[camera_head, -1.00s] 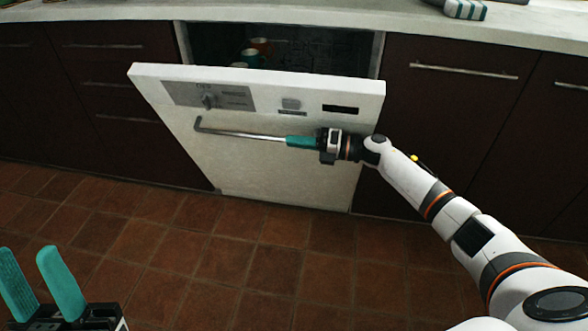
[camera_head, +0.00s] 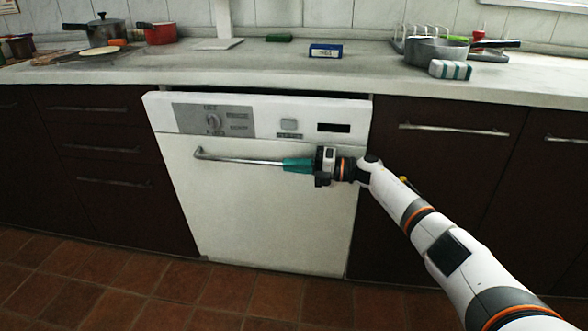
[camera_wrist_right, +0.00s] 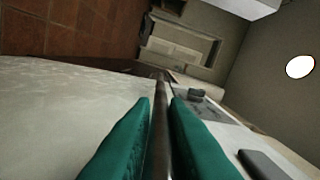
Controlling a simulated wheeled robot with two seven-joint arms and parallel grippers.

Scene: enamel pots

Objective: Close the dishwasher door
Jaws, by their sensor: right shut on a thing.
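The white dishwasher door (camera_head: 262,215) stands nearly upright under the counter, with a narrow dark gap along its top edge. Its metal handle (camera_head: 235,158) runs across the front below the control panel (camera_head: 215,120). My right gripper (camera_head: 290,165) is at the right end of the handle, shut on it. In the right wrist view the handle bar (camera_wrist_right: 161,125) lies between the two teal fingers (camera_wrist_right: 160,140). The inside of the dishwasher is hidden behind the door. My left gripper is not in view.
Dark cabinets with bar handles flank the dishwasher, such as the drawers (camera_head: 105,150) at left. The tiled floor (camera_head: 150,290) in front is clear.

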